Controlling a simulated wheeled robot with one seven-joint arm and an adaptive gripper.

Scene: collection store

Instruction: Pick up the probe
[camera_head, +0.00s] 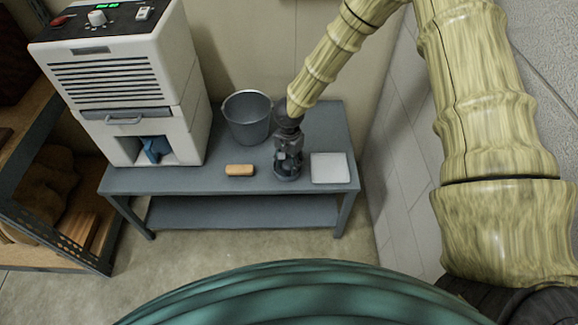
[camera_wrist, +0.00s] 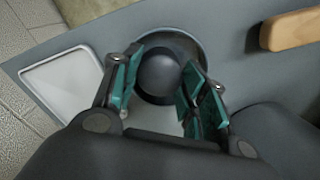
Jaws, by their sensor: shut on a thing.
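The probe (camera_wrist: 160,72) shows in the wrist view as a dark, rounded top between my fingers. A dark round rim (camera_wrist: 190,42) surrounds it, and I cannot tell whether this is a stand or part of the probe. My gripper (camera_head: 288,158) points down over the grey bench, with its teal-padded fingers on either side of the probe, closed on it. In the head view the gripper hides most of the probe. I cannot tell whether it is clear of the bench top.
On the grey bench (camera_head: 215,183), a white square tray (camera_head: 330,168) lies right of my gripper. A wooden block (camera_head: 240,170) lies to the left, with a grey bucket (camera_head: 247,118) behind. A white machine (camera_head: 130,85) stands at the bench's left end. A wall closes off the right.

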